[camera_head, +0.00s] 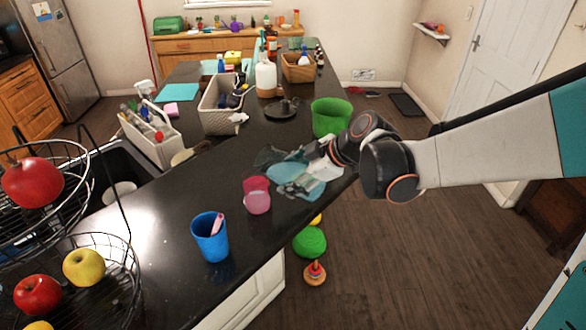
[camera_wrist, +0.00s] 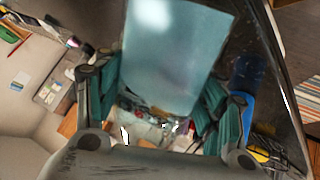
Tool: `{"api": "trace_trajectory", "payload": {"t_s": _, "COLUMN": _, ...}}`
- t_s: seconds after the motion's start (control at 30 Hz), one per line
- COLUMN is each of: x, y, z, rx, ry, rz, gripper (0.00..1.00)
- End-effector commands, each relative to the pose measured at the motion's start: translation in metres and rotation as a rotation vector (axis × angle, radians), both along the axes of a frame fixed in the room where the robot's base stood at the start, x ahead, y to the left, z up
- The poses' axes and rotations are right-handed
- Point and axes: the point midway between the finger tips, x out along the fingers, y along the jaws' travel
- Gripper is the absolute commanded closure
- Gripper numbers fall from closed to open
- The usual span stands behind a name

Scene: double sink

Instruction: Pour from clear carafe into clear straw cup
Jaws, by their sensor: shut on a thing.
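My gripper (camera_head: 305,178) is above the dark counter near its right edge, shut on a see-through, bluish vessel, which I take to be the clear carafe (camera_head: 283,172). In the wrist view the carafe (camera_wrist: 172,55) fills the space between the two teal-padded fingers (camera_wrist: 165,110). It looks tilted in the head view, but its mouth cannot be made out. A darker see-through shape (camera_head: 267,156) shows just left of it; I cannot tell whether this is the clear straw cup or part of the carafe. No liquid stream can be made out.
A pink cup (camera_head: 257,196) stands close in front of the carafe. A blue cup (camera_head: 210,240) with a pink item stands nearer. A green bin (camera_head: 331,117) is behind my gripper. The front counter is partly clear.

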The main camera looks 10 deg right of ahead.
Motion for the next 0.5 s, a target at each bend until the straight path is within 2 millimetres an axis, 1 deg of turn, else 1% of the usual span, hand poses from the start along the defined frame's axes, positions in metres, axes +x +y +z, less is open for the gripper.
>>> {"api": "trace_trajectory", "payload": {"t_s": 0.03, "x": 0.0005, "y": -0.0008, "z": -0.0069, "rx": 0.026, "ry": -0.001, "rz": -0.004, "gripper": 0.82}}
{"api": "trace_trajectory", "payload": {"t_s": 0.2, "x": 0.0011, "y": 0.0012, "z": -0.0138, "rx": 0.116, "ry": -0.007, "rz": -0.004, "gripper": 0.82}}
{"api": "trace_trajectory", "payload": {"t_s": 0.5, "x": 0.0014, "y": 0.0033, "z": -0.0141, "rx": 0.201, "ry": -0.013, "rz": -0.004, "gripper": 0.82}}
